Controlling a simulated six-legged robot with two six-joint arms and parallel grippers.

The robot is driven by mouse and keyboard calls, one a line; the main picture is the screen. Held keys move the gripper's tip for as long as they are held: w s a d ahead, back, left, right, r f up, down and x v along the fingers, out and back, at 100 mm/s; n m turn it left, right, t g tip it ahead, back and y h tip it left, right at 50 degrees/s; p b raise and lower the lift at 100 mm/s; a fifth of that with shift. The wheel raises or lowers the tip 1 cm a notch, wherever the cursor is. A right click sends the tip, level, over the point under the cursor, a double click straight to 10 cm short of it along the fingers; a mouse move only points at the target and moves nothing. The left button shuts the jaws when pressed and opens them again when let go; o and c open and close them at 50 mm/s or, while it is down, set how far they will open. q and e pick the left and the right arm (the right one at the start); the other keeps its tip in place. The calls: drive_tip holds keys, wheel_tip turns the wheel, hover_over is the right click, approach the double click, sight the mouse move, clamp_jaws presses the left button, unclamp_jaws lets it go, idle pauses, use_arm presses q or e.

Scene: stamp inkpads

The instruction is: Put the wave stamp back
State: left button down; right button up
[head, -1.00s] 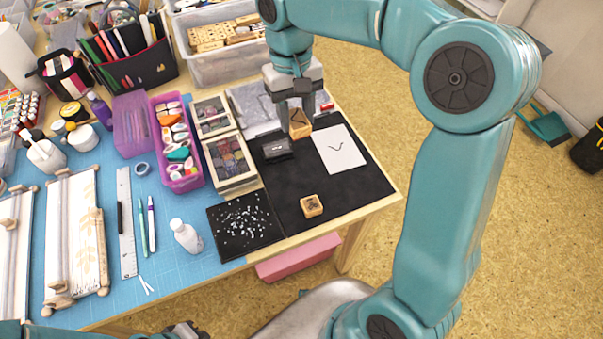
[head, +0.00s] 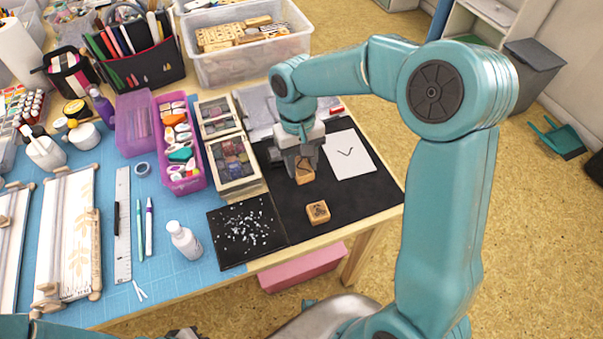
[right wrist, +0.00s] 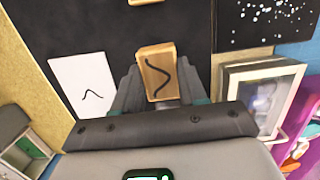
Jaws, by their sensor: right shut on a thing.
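My right gripper (head: 304,172) is shut on the wave stamp (head: 304,178), a small wooden block, over the black mat (head: 365,190). A second wooden stamp (head: 317,212) with a dark picture lies nearer the mat's front edge. White paper (head: 349,165) with one dark wave mark lies right of the gripper. The dark inkpad is hidden behind the gripper. My left gripper (head: 185,333) barely shows at the bottom edge.
Two lidded boxes (head: 238,185) of coloured pads stand left of the mat. A speckled black sheet (head: 225,252) and a white bottle (head: 185,240) are at the front left. A clear bin (head: 255,68) stands behind. The mat's front right is bare.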

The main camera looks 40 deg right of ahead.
sight(300, 164)
drive_tip(key=shift+f, duration=2.15)
drive_tip(key=shift+b, duration=0.3)
drive_tip(key=shift+f, duration=0.2)
drive_tip(key=o, duration=1)
drive_tip(key=shift+c, duration=0.2)
drive_tip(key=shift+r, duration=0.15)
drive_tip(key=shift+w+r, duration=0.1)
drive_tip(key=shift+r, duration=0.2)
drive_tip(key=r, duration=0.3)
drive_tip(key=w+r+p, duration=0.1)
drive_tip(key=r, duration=0.3)
drive_tip(key=r+p, duration=0.1)
drive_tip(key=r, duration=0.3)
drive_tip(key=shift+w+d+r, duration=0.2)
drive_tip(key=shift+w, duration=0.1)
